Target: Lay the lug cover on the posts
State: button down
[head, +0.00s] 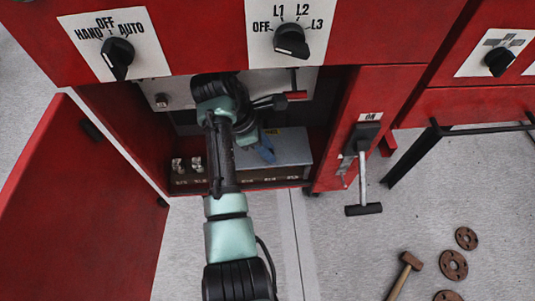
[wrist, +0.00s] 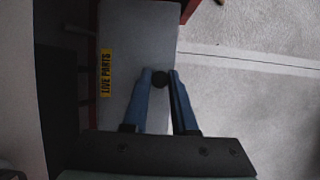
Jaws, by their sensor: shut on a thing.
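The lug cover (head: 288,149) is a grey plate inside the open red cabinet, with a yellow LIVE PARTS label that reads clearly in the wrist view (wrist: 106,73). My gripper (head: 268,157) is shut on the cover's dark round knob (wrist: 159,79), with a blue finger on each side. In the head view my arm hides part of the cover and of the cabinet floor. Two metal posts (head: 187,165) show at the left on a dark terminal strip (head: 205,182). Whether the cover touches any posts under it cannot be told.
The red cabinet door (head: 80,205) stands open at the left. A panel with selector knobs (head: 291,40) overhangs the opening. A lever switch (head: 363,138) is on the red column at the right. A hammer (head: 404,275) and rusty flanges (head: 453,265) lie on the floor.

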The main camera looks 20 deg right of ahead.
notch_tip(320, 180, down, 3)
jog(key=shift+r+b, duration=0.2)
jog(key=shift+b, duration=0.1)
jog(key=c, duration=0.7)
grip_release()
jog(key=shift+r, duration=0.1)
jog(key=p+v, duration=0.2)
jog(key=v, duration=0.5)
jog(key=shift+a+r, duration=0.15)
jog(key=shift+r, duration=0.1)
